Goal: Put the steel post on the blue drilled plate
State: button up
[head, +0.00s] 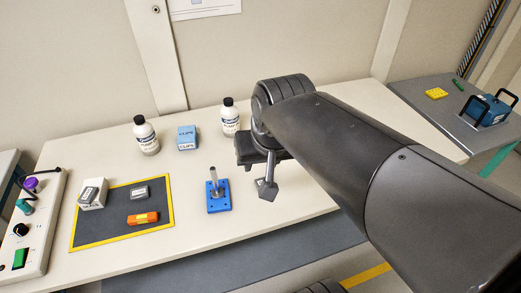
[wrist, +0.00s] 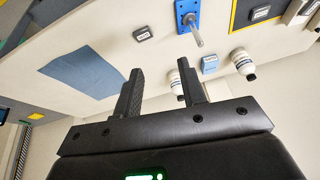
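The steel post (head: 213,175) stands upright on the blue drilled plate (head: 219,208), towards the front of the pale bench. In the wrist view the post (wrist: 196,34) rises from the plate (wrist: 181,7) near the top edge. I cannot tell exactly how its foot sits in the plate. My gripper (head: 268,176) is to the right of the plate and apart from both. In the wrist view my gripper (wrist: 160,85) is open, with nothing between its fingers. My arm hides part of the bench in the head view.
Two white bottles (head: 146,137) (head: 230,118) and a blue clips box (head: 187,138) stand behind the plate. A yellow-edged dark mat (head: 105,225) holds an orange item (head: 143,218) and small boxes at left. A blue-grey sheet (wrist: 85,75) shows in the wrist view.

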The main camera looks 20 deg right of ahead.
jog(key=shift+n+t, duration=0.5)
jog(key=shift+n, duration=0.1)
jog(key=shift+s+d+f, duration=0.1)
jog(key=shift+s+d, duration=0.2)
jog(key=shift+s, duration=0.7)
jog(key=shift+s+d+f, duration=0.1)
jog(key=shift+s+d, duration=0.15)
jog(key=shift+s, duration=0.75)
